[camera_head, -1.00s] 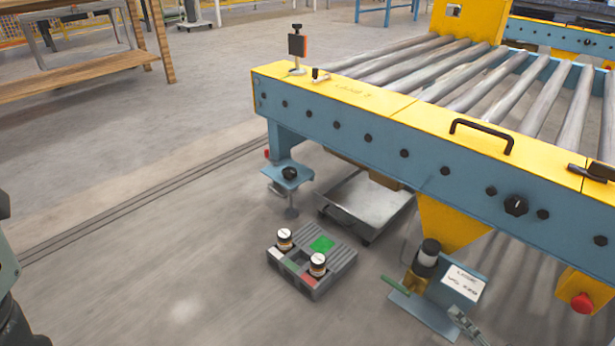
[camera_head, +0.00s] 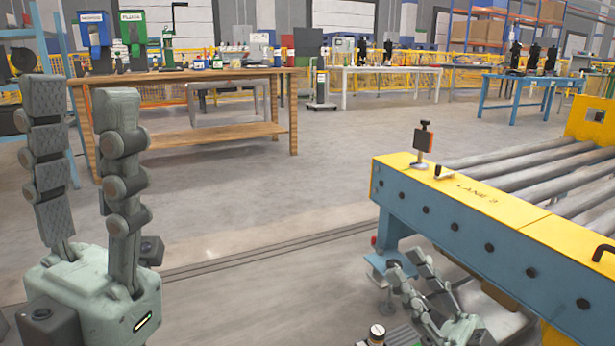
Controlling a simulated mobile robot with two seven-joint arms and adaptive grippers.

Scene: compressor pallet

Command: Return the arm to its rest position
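My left gripper (camera_head: 82,92) stands large at the left of the head view, fingers pointing up. Its two fingers are apart with nothing between them. My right gripper (camera_head: 403,262) is at the lower right, in front of the conveyor's blue side. Its fingers point up and to the left, with a gap between them and nothing seen in it. Both arms are mostly out of the picture.
The yellow and blue roller conveyor (camera_head: 470,225) fills the right side. A white-lidded jar (camera_head: 377,333) shows at the bottom edge, left of my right gripper. A wooden workbench (camera_head: 215,75) stands behind my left gripper. Open floor lies between bench and conveyor.

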